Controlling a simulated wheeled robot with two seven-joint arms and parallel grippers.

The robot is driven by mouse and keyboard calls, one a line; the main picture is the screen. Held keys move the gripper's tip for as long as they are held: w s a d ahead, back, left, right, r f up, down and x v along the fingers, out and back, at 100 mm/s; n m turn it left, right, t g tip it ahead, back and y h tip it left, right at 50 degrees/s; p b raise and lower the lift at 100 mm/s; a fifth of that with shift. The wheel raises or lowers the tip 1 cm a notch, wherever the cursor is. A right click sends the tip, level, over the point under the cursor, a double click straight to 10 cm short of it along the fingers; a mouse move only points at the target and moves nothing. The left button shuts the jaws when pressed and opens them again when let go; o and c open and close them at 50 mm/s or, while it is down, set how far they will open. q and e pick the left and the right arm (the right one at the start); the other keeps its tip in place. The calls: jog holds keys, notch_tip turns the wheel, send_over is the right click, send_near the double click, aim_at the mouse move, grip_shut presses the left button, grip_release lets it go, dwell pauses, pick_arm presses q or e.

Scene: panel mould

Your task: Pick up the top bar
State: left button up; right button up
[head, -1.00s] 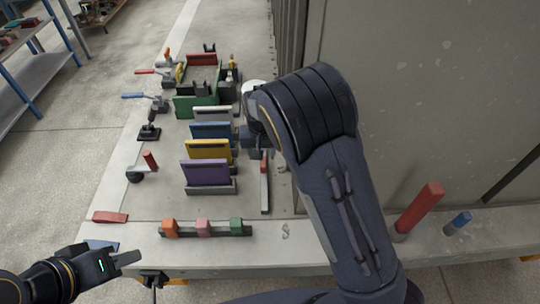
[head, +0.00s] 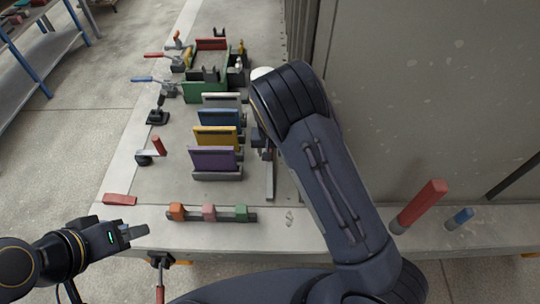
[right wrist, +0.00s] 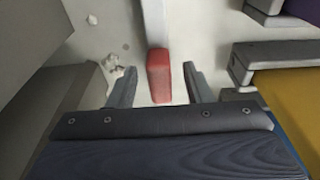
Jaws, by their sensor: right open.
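I take the top bar to be the long grey bar with a red end. In the head view its grey length (head: 269,182) lies on the bench, right of the purple panel. In the right wrist view the red end (right wrist: 159,76) shows between the fingers of my right gripper (right wrist: 160,88), which are open, with space on both sides. The head view mostly hides this gripper behind my right arm. My left gripper (head: 134,235) hovers over the bench's front left edge, apart from the bar. Its finger gap is not clear.
Purple (head: 213,160), yellow (head: 215,138) and blue (head: 217,120) panels stand upright in slots left of the bar. A strip with coloured blocks (head: 210,213) lies in front. A red wedge (head: 120,199) is at front left. A tall wall rises on the right.

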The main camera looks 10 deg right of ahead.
grip_shut()
